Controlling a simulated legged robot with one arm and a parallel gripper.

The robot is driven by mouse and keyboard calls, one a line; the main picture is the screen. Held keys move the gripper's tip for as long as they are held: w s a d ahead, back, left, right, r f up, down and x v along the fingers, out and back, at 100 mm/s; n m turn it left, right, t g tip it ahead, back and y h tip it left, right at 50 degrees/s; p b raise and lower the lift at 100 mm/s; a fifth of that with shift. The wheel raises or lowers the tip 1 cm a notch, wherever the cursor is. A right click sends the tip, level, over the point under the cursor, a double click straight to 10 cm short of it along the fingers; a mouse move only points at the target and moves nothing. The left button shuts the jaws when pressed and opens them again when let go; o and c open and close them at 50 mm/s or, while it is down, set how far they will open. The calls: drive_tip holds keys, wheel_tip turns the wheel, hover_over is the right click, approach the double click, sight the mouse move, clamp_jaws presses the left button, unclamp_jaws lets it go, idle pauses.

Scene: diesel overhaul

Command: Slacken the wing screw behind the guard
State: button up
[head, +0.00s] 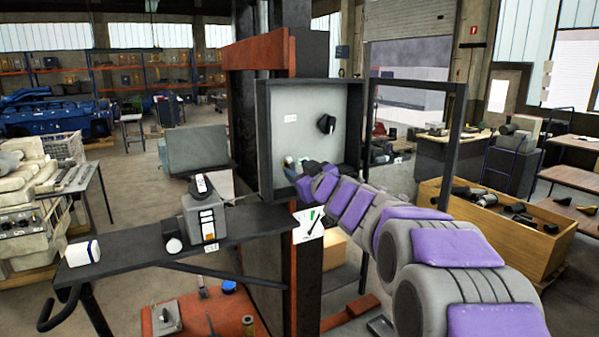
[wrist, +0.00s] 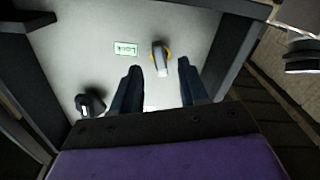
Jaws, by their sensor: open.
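A grey winged handle on a yellow-ringed base (wrist: 161,60), which looks like the wing screw, stands on a pale panel (wrist: 205,28) in the wrist view. My gripper (wrist: 159,70) is open, with one dark finger on each side of the handle's line. I cannot tell whether the fingers reach around it or touch it. In the head view my gripper (head: 297,172) is at the lower part of the open-fronted grey box (head: 264,135), mostly hiding the handle. A dark open frame (head: 458,140), perhaps the guard, stands to the box's right.
A black knob (head: 326,124) sits on the same panel; it also shows in the wrist view (wrist: 92,103). A green-lettered label (wrist: 126,47) is beside the handle. The box's dark side walls bound the space. A shelf (head: 140,257) with small devices is at the left.

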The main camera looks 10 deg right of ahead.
sight(292, 166)
drive_tip(key=shift+w+a, duration=0.1)
drive_tip(key=shift+w, duration=0.05)
drive_tip(key=shift+w+a+r+p, duration=0.1)
drive_tip(key=shift+w+p, duration=0.2)
drive_tip(key=shift+p+x, duration=0.8)
drive_tip(key=shift+x, duration=0.65)
clamp_jaws()
drive_tip(key=shift+o, duration=0.6)
unclamp_jaws()
